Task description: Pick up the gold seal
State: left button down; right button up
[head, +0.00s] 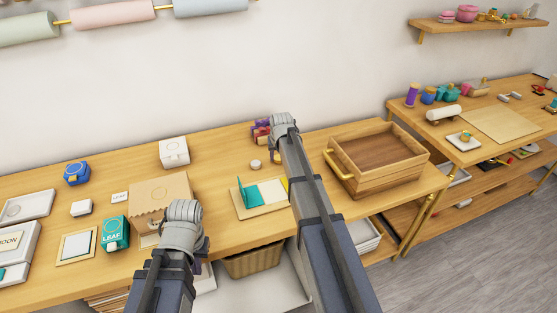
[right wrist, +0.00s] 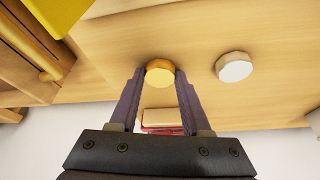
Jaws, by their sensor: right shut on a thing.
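The gold seal (right wrist: 160,72) is a round golden disc between the two dark fingers of my right gripper (right wrist: 158,78), which is shut on it. In the head view my right gripper (head: 281,150) is at the back of the table, beside red and purple items, and its wrist and arm largely hide the seal. My left gripper (head: 183,235) is over the front of the table near a brown paper bag. Its fingers are mostly hidden by its own wrist, so I cannot tell how they stand.
A pale round seal (right wrist: 234,67) lies beside the gold one; it also shows in the head view (head: 255,163). A wooden tray (head: 345,170) is to the right. Red and purple items (head: 260,132) stand behind.

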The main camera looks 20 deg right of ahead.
grip_shut()
jog(key=shift+r, duration=0.1)
